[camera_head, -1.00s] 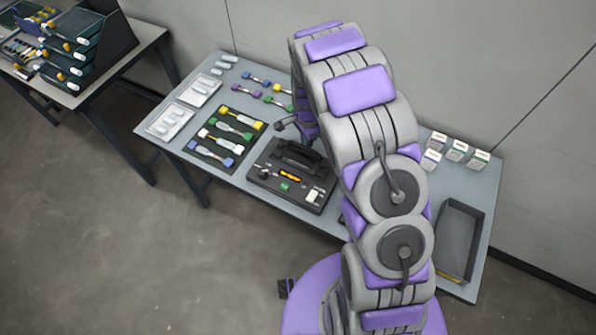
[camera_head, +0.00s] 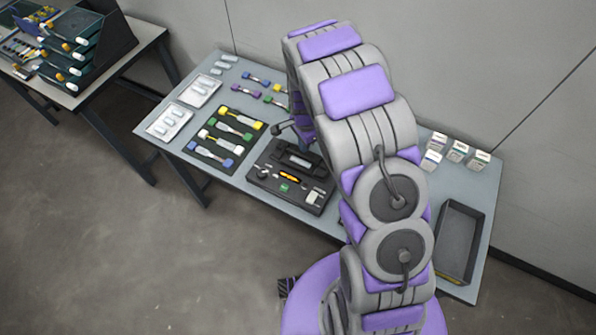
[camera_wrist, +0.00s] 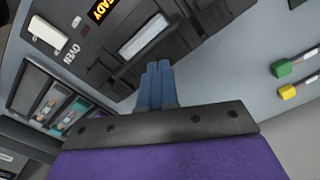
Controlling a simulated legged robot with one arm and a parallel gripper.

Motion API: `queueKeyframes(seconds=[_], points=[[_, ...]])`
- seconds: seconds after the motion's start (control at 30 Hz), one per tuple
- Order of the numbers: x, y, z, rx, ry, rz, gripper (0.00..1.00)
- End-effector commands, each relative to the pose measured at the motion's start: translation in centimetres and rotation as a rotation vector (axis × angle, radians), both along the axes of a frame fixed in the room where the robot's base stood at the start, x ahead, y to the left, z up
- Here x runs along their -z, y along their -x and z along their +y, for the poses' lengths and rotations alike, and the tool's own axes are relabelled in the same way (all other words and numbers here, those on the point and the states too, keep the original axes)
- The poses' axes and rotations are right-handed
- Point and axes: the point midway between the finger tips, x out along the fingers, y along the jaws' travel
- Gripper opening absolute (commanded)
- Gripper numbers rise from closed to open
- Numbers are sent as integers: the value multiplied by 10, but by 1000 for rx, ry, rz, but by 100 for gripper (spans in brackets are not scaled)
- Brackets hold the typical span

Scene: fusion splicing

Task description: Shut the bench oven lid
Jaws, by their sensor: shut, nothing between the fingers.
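The splicer unit with the bench oven (camera_head: 283,187) is a black box at the middle of the table, with an orange display on its top. Its rear part carries a dark piece with a pale rectangular window (camera_head: 298,162), apparently the lid. In the wrist view the same pale window (camera_wrist: 145,36) lies beside the OVEN lettering, in a dark frame that looks low against the body. I cannot tell whether it is fully flat. My gripper (camera_wrist: 157,68) is shut and empty, its blue fingertips just by the window frame. In the head view my arm hides the fingers.
A dark mat (camera_head: 196,152) with several coloured holders lies left of the unit. White trays (camera_head: 169,122) are farther left. An empty black tray (camera_head: 457,243) and small labelled packs (camera_head: 456,153) are at the right. A wall stands behind.

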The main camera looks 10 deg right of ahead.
Motion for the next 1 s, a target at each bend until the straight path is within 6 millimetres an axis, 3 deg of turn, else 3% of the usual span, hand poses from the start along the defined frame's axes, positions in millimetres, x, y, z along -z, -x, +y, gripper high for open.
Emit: queueKeyframes(seconds=[0.73,1.0], points=[[-61,-9,-6,1,0,-1,0],[-66,-10,-7,0,1,-1,0]])
